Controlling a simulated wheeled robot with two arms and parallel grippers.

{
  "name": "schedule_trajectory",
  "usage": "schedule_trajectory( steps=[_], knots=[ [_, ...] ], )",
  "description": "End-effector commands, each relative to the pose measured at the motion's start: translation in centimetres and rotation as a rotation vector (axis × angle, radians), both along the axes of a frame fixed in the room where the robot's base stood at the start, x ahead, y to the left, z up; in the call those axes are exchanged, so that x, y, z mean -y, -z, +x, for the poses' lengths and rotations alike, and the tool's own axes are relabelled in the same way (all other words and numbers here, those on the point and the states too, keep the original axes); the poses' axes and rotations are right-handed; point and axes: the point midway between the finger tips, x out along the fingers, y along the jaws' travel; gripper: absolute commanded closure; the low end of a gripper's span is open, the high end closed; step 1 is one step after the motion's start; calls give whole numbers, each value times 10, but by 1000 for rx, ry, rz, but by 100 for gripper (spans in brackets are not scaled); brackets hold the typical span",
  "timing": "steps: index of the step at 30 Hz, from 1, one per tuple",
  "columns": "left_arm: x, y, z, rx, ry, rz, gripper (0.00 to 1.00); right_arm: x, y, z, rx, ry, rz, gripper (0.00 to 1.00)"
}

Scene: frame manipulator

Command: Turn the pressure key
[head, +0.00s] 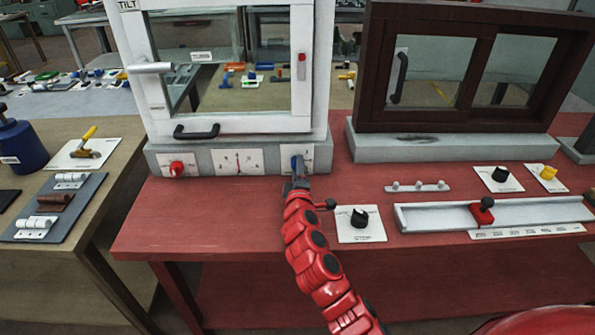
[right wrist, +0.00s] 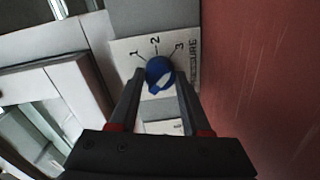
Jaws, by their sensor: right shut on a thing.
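The pressure key is a blue knob (head: 297,162) on a white label plate (head: 312,153) on the grey base of the white window. In the right wrist view the blue knob (right wrist: 159,72) sits below the printed marks 1, 2 and 3, with a lighter band across its face. My right gripper (head: 296,177) reaches up to the knob from the front. In the right wrist view its two fingers (right wrist: 158,88) are on either side of the knob, shut on it. The fingers partly hide the knob in the head view. My left gripper is not in view.
A red knob (head: 177,169) and a dial plate (head: 238,162) are on the same base to the left. A black knob (head: 359,218) stands on the red table close to the right of my arm. A grey rail with a red slider (head: 482,211) lies further right. The table's front left is clear.

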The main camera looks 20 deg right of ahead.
Motion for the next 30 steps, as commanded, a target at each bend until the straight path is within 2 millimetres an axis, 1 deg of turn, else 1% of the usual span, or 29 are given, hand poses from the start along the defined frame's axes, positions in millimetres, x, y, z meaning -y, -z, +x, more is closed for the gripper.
schedule_trajectory(
  steps=[10,11,15,16,25,28,30],
  knots=[
    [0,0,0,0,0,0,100,0,1,0,0,1,4,100],
    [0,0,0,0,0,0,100,0,1,0,-1,1,4,49],
    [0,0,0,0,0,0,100,0,1,0,0,0,3,24],
    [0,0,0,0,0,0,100,0,0,0,0,0,3,22],
    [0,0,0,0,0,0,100,0,0,-1,0,0,2,22],
    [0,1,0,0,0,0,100,-1,1,-6,-1,1,1,22],
    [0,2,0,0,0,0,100,-3,2,-13,-2,0,1,22]
  ],
)
